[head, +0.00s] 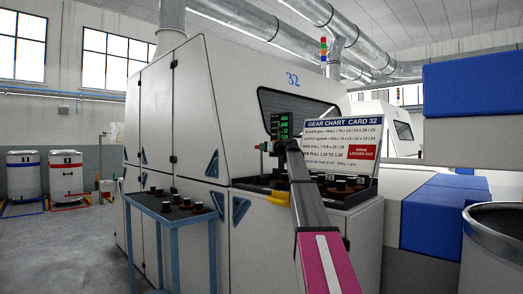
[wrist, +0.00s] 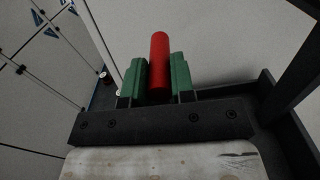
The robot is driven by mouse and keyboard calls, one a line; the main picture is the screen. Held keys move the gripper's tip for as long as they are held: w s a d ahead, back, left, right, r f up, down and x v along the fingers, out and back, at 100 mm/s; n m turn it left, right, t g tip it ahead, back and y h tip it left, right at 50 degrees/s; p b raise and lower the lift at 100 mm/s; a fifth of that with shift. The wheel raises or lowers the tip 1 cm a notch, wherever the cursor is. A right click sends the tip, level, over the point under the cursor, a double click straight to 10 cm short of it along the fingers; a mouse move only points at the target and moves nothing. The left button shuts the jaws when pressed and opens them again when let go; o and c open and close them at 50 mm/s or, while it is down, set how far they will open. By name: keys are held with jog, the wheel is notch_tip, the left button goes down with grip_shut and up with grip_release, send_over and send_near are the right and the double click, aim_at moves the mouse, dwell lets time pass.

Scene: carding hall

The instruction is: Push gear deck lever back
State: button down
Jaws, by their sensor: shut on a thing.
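A red cylindrical grip (wrist: 159,48), which I take to be the gear deck lever's handle, stands between the two green fingers of my gripper (wrist: 159,72) in the wrist view. The fingers are shut on it, one on each side. In the head view my gripper (head: 270,147) is small, at the far end of my arm, above the left end of the dark gear deck (head: 350,199). The lever's lower part and pivot are hidden, so I cannot tell its tilt.
A gear chart board (head: 340,137) with a red lockout label stands behind the deck. A blue side table (head: 171,211) with several dark parts is at left. The big white machine (head: 200,110) rises behind. A dark round can (head: 497,235) stands at right.

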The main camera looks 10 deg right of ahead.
jog(key=shift+w+d, duration=0.2)
jog(key=shift+d, duration=0.1)
jog(key=c, duration=1)
grip_release()
jog(key=shift+d, duration=0.1)
jog(key=shift+o, duration=0.2)
jog(key=shift+s, duration=0.1)
jog(key=shift+s+d, duration=0.25)
jog(key=shift+s, duration=0.2)
jog(key=v, duration=0.9)
jog(key=shift+s+d, duration=0.2)
jog(key=shift+a, duration=0.1)
